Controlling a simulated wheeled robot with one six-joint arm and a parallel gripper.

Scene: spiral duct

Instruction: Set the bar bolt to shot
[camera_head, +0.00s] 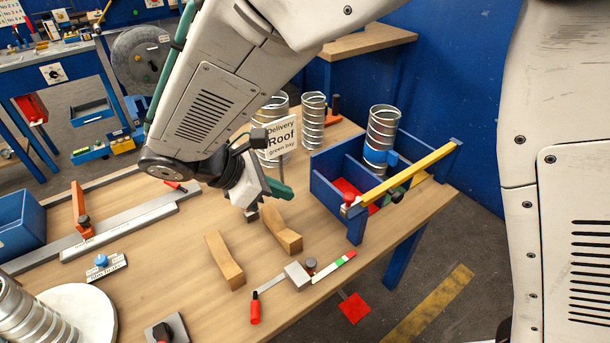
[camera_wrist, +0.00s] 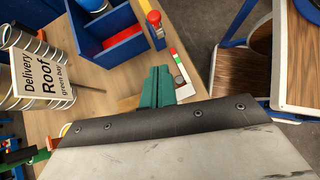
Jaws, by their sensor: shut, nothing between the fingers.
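My gripper (camera_head: 262,203) points down above the wooden bench, left of the blue bin. Its green fingers (camera_wrist: 157,88) are together and empty in the wrist view. A yellow bar (camera_head: 415,172) with a black knob (camera_head: 397,196) runs along the blue bin's front right side. Its near end, by a red knob (camera_head: 349,198), meets a blue post (camera_head: 356,229). A small metal block (camera_head: 298,275) on the bench carries a rod with a red handle (camera_head: 255,307) and a red, green and white strip (camera_head: 335,266). I cannot tell for certain which is the bar bolt.
Two wooden blocks (camera_head: 225,262) (camera_head: 284,230) lie below my gripper. A Delivery Roof sign (camera_head: 281,137) and spiral ducts (camera_head: 313,123) stand behind it. The blue bin (camera_head: 326,193) holds a red item and a duct. The bench front has some clear room.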

